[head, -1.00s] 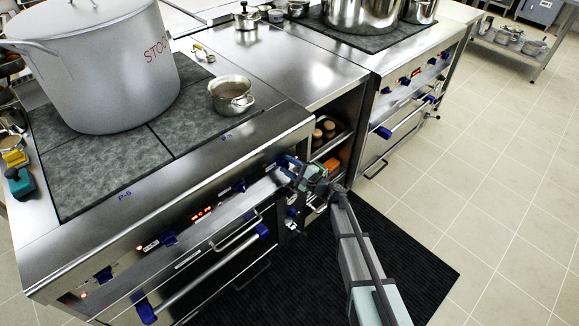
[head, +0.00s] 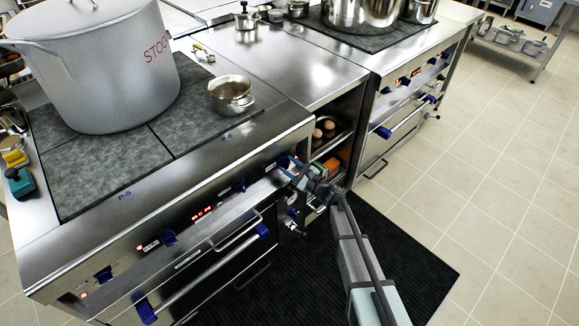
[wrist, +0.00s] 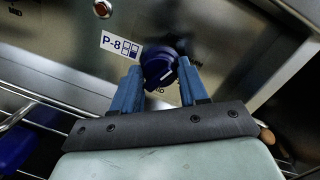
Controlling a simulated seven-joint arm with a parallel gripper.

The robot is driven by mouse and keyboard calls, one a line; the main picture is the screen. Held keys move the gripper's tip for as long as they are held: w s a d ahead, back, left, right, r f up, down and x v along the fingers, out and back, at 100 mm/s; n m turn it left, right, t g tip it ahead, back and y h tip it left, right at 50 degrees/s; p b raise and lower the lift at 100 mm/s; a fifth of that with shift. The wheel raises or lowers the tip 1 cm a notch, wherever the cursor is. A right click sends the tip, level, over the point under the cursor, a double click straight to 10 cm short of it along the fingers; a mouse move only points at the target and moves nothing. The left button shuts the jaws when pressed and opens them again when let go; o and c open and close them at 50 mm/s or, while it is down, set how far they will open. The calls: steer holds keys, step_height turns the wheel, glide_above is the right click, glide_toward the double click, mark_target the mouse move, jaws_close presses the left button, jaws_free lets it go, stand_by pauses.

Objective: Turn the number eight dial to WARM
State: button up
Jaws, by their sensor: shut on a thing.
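The number eight dial (wrist: 158,68) is a dark blue knob on the steel front panel, right beside a white P-8 label (wrist: 120,45) in the wrist view. My gripper (wrist: 160,80) has its two blue fingers on either side of the knob and is shut on it. In the head view my gripper (head: 286,163) is at the right end of the near stove's control panel, where it hides most of the dial. The marks around the dial are mostly covered, so I cannot read its setting.
Other blue knobs (head: 168,238) and red displays line the same panel. An oven handle (head: 205,275) runs below it. A large stockpot (head: 110,70) and a small pot (head: 231,95) stand on the cooktop. Open shelves with eggs (head: 325,128) are just right of my gripper.

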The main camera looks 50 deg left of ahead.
steer(key=m, duration=0.6)
steer(key=shift+t+y, duration=0.4)
steer(key=shift+m, duration=0.4)
steer(key=o, duration=1)
steer(key=shift+f, duration=0.1)
steer(key=shift+o, duration=0.2)
steer(key=shift+d, duration=0.1)
steer(key=w+d+f, duration=0.1)
steer(key=d, duration=1.2)
steer(key=shift+d+f, duration=0.2)
steer(key=shift+d, duration=0.05)
